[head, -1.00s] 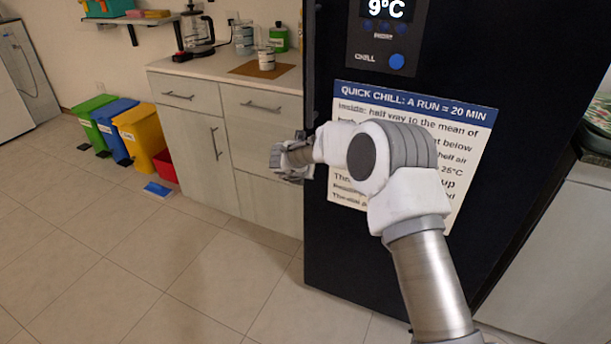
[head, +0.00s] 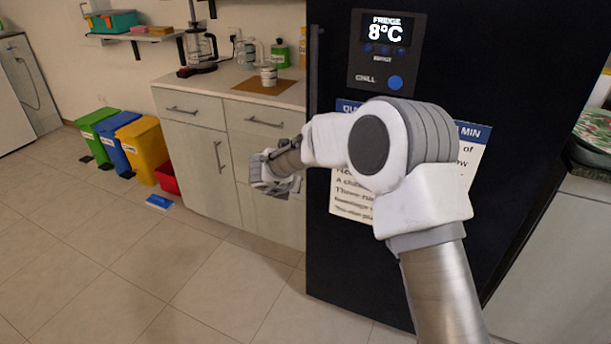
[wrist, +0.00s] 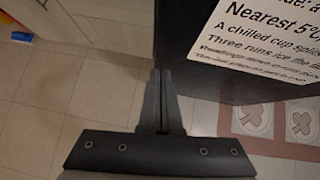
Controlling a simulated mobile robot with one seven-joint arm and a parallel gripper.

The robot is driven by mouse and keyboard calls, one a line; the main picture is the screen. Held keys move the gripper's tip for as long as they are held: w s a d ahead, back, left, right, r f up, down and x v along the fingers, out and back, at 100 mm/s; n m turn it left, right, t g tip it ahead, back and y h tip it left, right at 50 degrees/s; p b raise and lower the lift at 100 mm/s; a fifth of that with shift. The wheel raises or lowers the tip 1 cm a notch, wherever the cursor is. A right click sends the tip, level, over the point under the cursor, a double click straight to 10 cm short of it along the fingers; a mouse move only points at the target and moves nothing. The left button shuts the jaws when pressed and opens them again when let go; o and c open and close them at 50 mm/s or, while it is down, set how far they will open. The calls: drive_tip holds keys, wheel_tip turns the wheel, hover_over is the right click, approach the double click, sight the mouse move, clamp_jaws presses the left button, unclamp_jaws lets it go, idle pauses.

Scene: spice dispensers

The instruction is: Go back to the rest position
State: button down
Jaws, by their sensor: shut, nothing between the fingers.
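My gripper (wrist: 160,76) points away from the wrist in the wrist view, with its two dark fingers together and nothing between them. In the head view my gripper (head: 268,178) hangs in front of the light cabinet, left of the black fridge. My arm is bent and partly covers the printed sign (head: 350,185) on the fridge door. The fridge (head: 340,265) is shut and its display (head: 388,31) reads 8°C. In the wrist view the fingertips are near the fridge's lower edge and touch nothing that I can see.
A counter (head: 215,82) holds a coffee maker (head: 199,48) and a white cup (head: 268,74) on a brown mat. Green, blue and yellow bins (head: 143,145) and a red box (head: 168,178) stand at left. A blue item (head: 159,201) lies on the floor. The tiled floor in front is clear.

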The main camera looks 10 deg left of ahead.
wheel_tip(320, 180, up, 9)
drive_tip(key=w+d+n+t+y, duration=0.1)
drive_tip(key=n+t+y, duration=0.1)
drive_tip(key=n, duration=0.3)
drive_tip(key=s+d+r+n+y, duration=0.2)
drive_tip(key=s+d+r+n, duration=0.2)
drive_tip(key=r+n, duration=0.4)
drive_tip(key=s+d+r+n+y, duration=0.2)
drive_tip(key=s+d+r+n, duration=0.15)
drive_tip(key=r+n, duration=0.35)
drive_tip(key=s+d+f+n+g+h, duration=0.25)
drive_tip(key=s+d+n, duration=0.55)
drive_tip(key=s+d, duration=0.5)
drive_tip(key=s+d+f+n+g+h, duration=0.25)
drive_tip(key=s+d+n, duration=0.65)
drive_tip(key=s, duration=0.8)
wheel_tip(320, 180, up, 19)
drive_tip(key=p, duration=1.9)
drive_tip(key=shift+s+d+p, duration=0.3)
drive_tip(key=shift+s+p, duration=0.1)
drive_tip(key=shift+s, duration=0.05)
